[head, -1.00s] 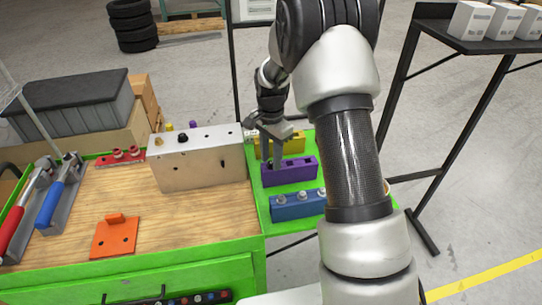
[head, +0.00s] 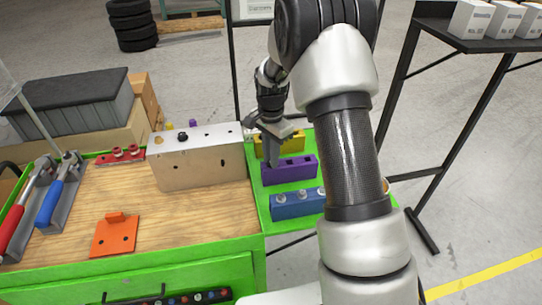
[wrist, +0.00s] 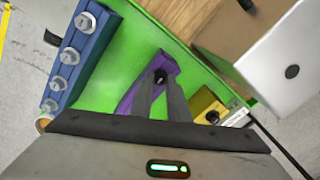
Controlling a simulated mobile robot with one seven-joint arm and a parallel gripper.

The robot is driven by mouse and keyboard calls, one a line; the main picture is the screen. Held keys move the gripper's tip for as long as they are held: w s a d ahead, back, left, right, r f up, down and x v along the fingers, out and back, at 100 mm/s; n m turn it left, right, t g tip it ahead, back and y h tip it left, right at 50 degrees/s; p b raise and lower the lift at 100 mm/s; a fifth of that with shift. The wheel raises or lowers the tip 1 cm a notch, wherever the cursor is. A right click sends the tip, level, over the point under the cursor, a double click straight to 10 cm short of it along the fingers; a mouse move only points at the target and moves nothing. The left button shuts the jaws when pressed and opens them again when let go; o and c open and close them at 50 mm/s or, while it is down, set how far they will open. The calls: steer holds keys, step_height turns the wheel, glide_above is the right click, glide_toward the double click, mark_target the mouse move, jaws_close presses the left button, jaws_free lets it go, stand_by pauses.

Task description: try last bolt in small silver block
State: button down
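The silver block (head: 200,165) stands on the wooden table top, with dark holes in its top and front. A black bolt (head: 183,137) sits in its top at the left. The block also shows at the upper right of the wrist view (wrist: 275,75). My gripper (head: 273,162) is low at the purple rack (head: 292,172), to the right of the block. In the wrist view its two fingers (wrist: 159,84) stand a small gap apart over the purple rack (wrist: 134,95). A dark round spot, bolt head or hole, lies at their tips; I cannot tell whether they grip it.
A blue rack (head: 298,206) with several silver bolts is in front of the purple rack; a yellow rack (head: 292,143) is behind it. Red and blue clamps (head: 52,198) and an orange plate (head: 113,238) lie left. Bare wood is free before the block.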

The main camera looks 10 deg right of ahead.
steer(key=shift+r+p, duration=2.35)
steer(key=shift+r, duration=1.2)
steer(key=shift+s, duration=0.1)
